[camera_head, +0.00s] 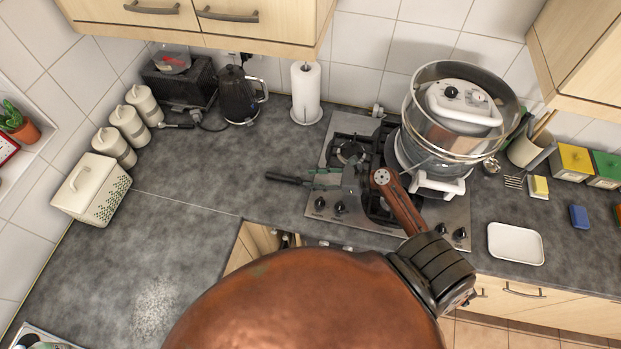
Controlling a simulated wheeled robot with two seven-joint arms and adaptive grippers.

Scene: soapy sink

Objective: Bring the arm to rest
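I cannot tell how high the pan is held. My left gripper is not in view.
A large clear pot (412,108) with a white thing inside stands on the gas hob (322,205). A dark-handled utensil lies at the hob's left edge. A white tray (515,244), sponges and boxes are at right. A kettle (238,95) and canisters stand back left. The left counter (185,215) is clear.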

